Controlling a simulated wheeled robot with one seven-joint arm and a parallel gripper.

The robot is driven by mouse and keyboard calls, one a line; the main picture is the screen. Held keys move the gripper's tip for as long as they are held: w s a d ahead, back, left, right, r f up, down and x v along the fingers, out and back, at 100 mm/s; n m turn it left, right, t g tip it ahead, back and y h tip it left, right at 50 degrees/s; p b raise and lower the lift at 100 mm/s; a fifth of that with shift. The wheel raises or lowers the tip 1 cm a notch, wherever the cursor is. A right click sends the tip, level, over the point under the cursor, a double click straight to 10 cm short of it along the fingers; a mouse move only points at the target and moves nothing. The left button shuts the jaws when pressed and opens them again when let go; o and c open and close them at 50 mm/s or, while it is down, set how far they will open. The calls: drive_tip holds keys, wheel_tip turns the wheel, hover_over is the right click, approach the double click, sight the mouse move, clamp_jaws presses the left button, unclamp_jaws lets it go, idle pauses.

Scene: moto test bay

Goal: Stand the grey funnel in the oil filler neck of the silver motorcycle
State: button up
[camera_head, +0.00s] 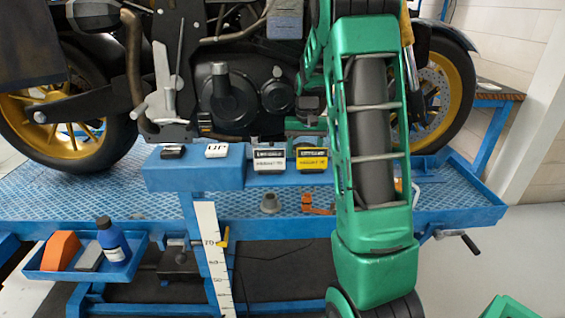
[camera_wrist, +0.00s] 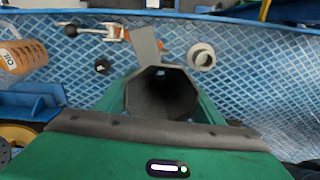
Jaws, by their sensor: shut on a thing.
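My gripper (camera_wrist: 160,113) is shut on the grey funnel (camera_wrist: 134,100). In the wrist view I look into its dark, angular mouth, between the green sides of the gripper. A flat grey strip sticks out beyond it. The funnel's spout is hidden. In the head view my green arm rises in front of the motorcycle and covers part of it; I cannot make out the held funnel clearly there. The motorcycle's dark engine (camera_head: 230,105) shows left of my arm. A short grey stub (camera_head: 219,69) stands on it; I cannot tell whether that is the filler neck.
A blue tray (camera_head: 50,272) holds a blue bottle (camera_head: 113,240). An orange oil bottle (camera_wrist: 20,57) shows in the wrist view.

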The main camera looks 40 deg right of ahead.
drive_tip(key=s+d+r, duration=0.3)
drive_tip(key=d+r, duration=0.2)
drive_tip(key=shift+s+d, duration=0.15)
drive_tip(key=shift+s, duration=0.15)
idle(0.5)
idle(0.5)
